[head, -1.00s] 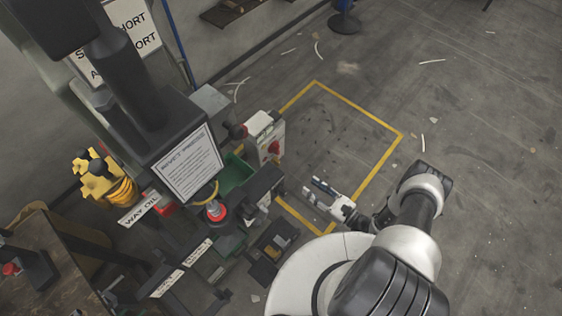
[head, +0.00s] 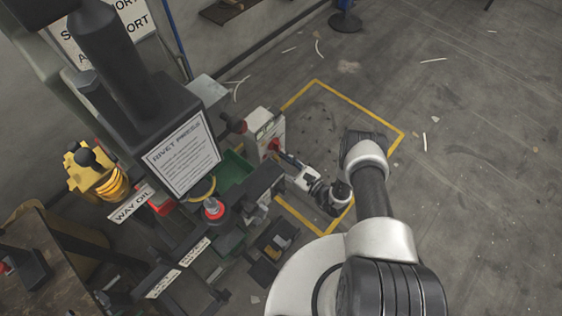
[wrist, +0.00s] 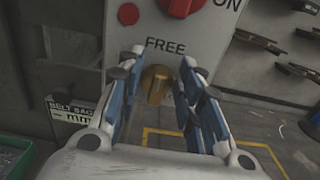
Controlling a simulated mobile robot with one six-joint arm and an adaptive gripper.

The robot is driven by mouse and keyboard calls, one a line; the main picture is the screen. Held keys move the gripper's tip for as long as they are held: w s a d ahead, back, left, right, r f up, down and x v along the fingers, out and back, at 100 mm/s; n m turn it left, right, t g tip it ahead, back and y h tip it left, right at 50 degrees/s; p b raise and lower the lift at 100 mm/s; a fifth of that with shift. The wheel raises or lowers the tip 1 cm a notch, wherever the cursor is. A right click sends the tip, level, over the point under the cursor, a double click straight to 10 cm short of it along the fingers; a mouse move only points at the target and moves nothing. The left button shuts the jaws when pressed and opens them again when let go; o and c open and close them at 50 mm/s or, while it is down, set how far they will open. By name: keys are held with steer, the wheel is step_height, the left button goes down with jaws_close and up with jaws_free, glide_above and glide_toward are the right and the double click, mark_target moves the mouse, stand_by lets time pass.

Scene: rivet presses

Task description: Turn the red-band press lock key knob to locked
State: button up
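The lock key knob (wrist: 155,86) is a small brass knob on the face of a pale control box (wrist: 152,22), below the printed word FREE. My gripper (wrist: 158,66) is open, with one blue-and-white finger on each side of the knob. Gaps seem to show between the fingers and the knob. The marking below the knob is hidden. In the head view the control box (head: 258,124) sits on the right side of the rivet press (head: 150,110), which carries a red ring (head: 214,209). My gripper (head: 285,158) is at the box's face there, and the key knob is hidden.
A red rotary switch (wrist: 180,5) marked ON and a round red button (wrist: 128,13) sit just above the key knob. A green bin (head: 235,172) stands beside the press. Yellow floor lines (head: 360,112) surround mostly clear floor on the right.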

steer(key=shift+c, duration=0.3)
jaws_close()
stand_by(0.5)
steer(key=m+b, duration=0.2)
steer(key=shift+w+d+f+m, duration=0.1)
steer(key=shift+w+m, duration=0.05)
steer(key=shift+m, duration=0.25)
steer(key=m, duration=0.9)
steer(key=shift+w+d+f, duration=0.3)
steer(key=shift+d, duration=0.05)
steer(key=m, duration=0.6)
steer(key=shift+f, duration=0.4)
